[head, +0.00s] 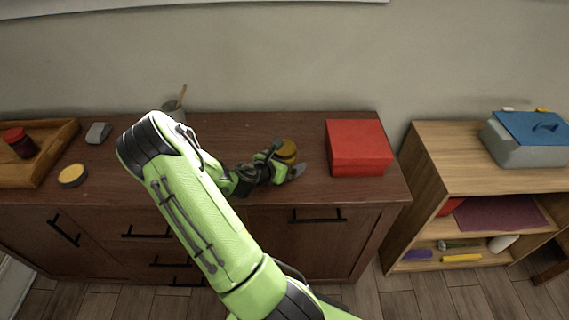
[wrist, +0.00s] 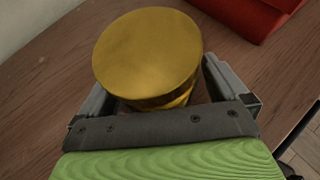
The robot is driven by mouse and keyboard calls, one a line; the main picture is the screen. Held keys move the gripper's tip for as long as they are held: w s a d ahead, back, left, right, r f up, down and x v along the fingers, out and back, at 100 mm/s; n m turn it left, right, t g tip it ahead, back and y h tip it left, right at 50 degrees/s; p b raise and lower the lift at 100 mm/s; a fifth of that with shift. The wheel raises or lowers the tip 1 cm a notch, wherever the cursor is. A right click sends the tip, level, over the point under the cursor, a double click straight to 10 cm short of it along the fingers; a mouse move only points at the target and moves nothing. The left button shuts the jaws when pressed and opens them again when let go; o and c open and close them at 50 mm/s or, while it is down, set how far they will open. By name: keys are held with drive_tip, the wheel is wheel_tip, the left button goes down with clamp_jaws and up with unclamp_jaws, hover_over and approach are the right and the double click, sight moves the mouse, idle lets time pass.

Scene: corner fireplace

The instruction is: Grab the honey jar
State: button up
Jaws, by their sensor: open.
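The honey jar (head: 287,150) stands on the brown cabinet top, left of the red box. In the wrist view its round gold lid (wrist: 147,55) fills the upper middle, and only a little of the body below shows. My gripper (head: 286,160) is at the jar, with its open fingers on either side of it. The wrist view also shows my gripper (wrist: 160,90), one finger left and one right of the jar. I cannot tell whether either finger touches it. Most of the jar's body is hidden by the lid and gripper.
A red box (head: 359,148) stands close to the right of the jar. A wooden tray (head: 62,135) with a dark red jar (head: 20,142), a grey object (head: 98,132) and a yellow-topped tin (head: 72,175) are at the left. A pot (head: 174,110) stands behind my arm.

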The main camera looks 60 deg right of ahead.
drive_tip(key=shift+a+r, duration=0.1)
drive_tip(key=shift+c, duration=0.2)
drive_tip(key=c, duration=1.3)
